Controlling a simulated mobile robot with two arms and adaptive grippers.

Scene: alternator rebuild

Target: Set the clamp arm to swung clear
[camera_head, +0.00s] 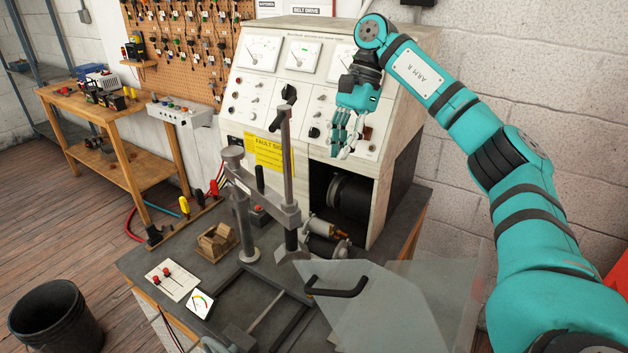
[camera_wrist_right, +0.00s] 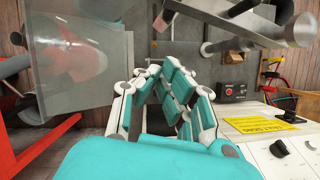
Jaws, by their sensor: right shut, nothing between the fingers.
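The grey clamp arm (camera_head: 268,198) runs level from the thick post (camera_head: 240,205) on the left to an upright spindle (camera_head: 288,165) with a black handle (camera_head: 280,112) at its top. Grey bars of this clamp (camera_wrist_right: 235,28) show at the upper right in the right wrist view. A small alternator (camera_head: 322,228) lies just right of the spindle. My teal right gripper (camera_head: 344,148) is shut and empty, in front of the test bench panel, right of the clamp and apart from it. Its closed fingers (camera_wrist_right: 165,72) fill the middle of the right wrist view. My left gripper is not in view.
The test bench panel (camera_head: 300,95) with gauges and knobs stands close behind my right gripper. A clear guard (camera_head: 385,300) with a black handle rises at the bench's front right. A wooden block (camera_head: 217,242) and control plates (camera_head: 172,280) lie left of the clamp.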

